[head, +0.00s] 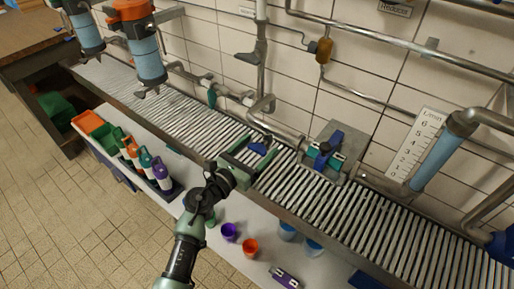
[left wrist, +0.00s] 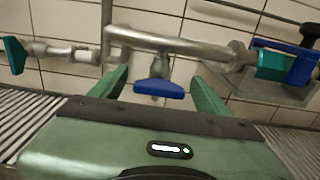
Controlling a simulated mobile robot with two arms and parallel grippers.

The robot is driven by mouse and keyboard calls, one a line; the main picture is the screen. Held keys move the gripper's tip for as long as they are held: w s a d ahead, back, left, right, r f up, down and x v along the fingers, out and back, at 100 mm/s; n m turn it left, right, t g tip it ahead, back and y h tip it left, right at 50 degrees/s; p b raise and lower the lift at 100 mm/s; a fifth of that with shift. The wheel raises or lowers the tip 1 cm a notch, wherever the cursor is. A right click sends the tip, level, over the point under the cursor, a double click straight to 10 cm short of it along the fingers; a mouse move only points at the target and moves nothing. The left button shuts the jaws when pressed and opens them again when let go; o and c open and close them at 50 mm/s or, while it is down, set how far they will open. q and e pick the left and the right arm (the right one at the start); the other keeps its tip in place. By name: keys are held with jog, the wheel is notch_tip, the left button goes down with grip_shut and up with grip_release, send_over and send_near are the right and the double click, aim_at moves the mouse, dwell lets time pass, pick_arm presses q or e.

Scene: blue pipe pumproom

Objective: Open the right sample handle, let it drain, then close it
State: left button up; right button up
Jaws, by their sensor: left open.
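A small blue sample handle (head: 258,149) sits low on the pipework over the slatted grating, to the right of a teal handle (head: 211,97). My left gripper (head: 263,144) is open around the blue handle's position. In the left wrist view the blue handle (left wrist: 159,88) hangs under a steel pipe, between the two green fingers (left wrist: 160,80), with a gap on each side. The teal handle (left wrist: 15,55) is at the far left there. I cannot see whether anything drains from the outlet. My right gripper is not in view.
A blue and teal valve block (head: 325,152) is mounted right of the gripper, also seen in the left wrist view (left wrist: 285,65). The metal grating (head: 330,200) runs below the pipes. Colored bottles (head: 145,160) and cups (head: 229,231) stand on the white ledge in front.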

pick_arm(q)
jog(key=c, duration=1.4)
jog(key=shift+a+n+p, duration=0.1)
jog(key=shift+n+p, duration=0.75)
jog(key=shift+n, duration=0.45)
jog(key=n+p, duration=0.2)
jog(key=n, duration=0.6)
jog(key=n+p, duration=0.1)
jog(key=n, duration=0.1)
jog(key=shift+w+a+f+n+p, duration=0.1)
jog(key=shift+f+n+p, duration=0.05)
jog(key=shift+n+p, duration=0.2)
jog(key=n+p, duration=0.1)
jog(key=n, duration=0.3)
jog(key=shift+f+n, duration=0.15)
jog(key=shift+n, duration=0.2)
